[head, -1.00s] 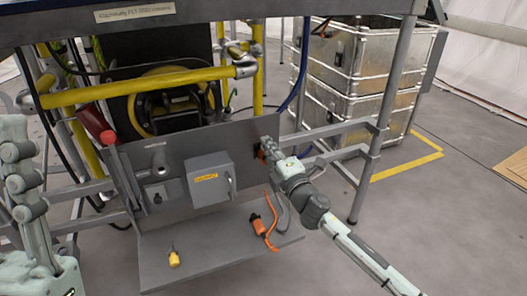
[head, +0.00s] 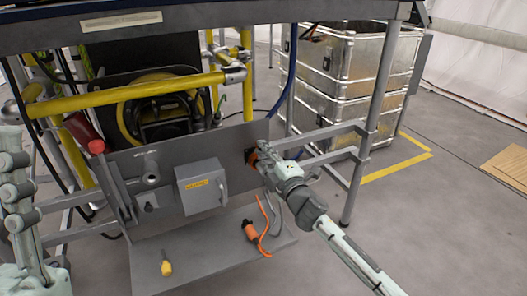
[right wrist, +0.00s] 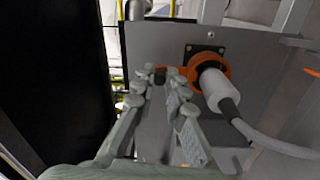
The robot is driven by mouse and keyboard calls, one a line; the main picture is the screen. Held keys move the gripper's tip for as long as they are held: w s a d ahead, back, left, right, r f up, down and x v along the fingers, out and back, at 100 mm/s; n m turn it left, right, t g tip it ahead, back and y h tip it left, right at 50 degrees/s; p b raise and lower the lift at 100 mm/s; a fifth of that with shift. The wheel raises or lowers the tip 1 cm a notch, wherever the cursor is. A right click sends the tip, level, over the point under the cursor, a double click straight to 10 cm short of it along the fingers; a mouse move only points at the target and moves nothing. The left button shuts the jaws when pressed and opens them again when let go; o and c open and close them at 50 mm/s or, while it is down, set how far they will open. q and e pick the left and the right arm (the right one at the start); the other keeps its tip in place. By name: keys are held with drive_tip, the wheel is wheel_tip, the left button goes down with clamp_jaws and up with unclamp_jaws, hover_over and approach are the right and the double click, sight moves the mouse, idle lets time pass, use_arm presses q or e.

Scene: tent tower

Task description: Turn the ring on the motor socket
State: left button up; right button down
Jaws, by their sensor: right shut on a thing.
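The motor socket (right wrist: 207,55) is a dark square fitting on a grey panel, with an orange ring (right wrist: 222,64) around it. A grey plug (right wrist: 218,88) with a thick cable sits in the socket. My right gripper (right wrist: 166,74) is shut on the ring's orange tab, left of the plug in the right wrist view. In the head view my right gripper (head: 262,160) is at the ring (head: 251,158), partly covering it. My left gripper (head: 14,165) stands at the left edge of the head view, away from the panel; its fingertips cannot be made out clearly.
A grey box (head: 201,187) with a yellow label is on the panel, left of the socket. The shelf (head: 205,270) below holds an orange connector with a cord (head: 252,232) and a yellow plug (head: 166,268). A table leg (head: 372,120) stands right of my right gripper.

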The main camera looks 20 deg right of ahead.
drive_tip(key=c, duration=1.6)
unclamp_jaws()
drive_tip(key=shift+o, duration=0.2)
drive_tip(key=s, duration=1.2)
drive_tip(key=shift+d+f, duration=0.25)
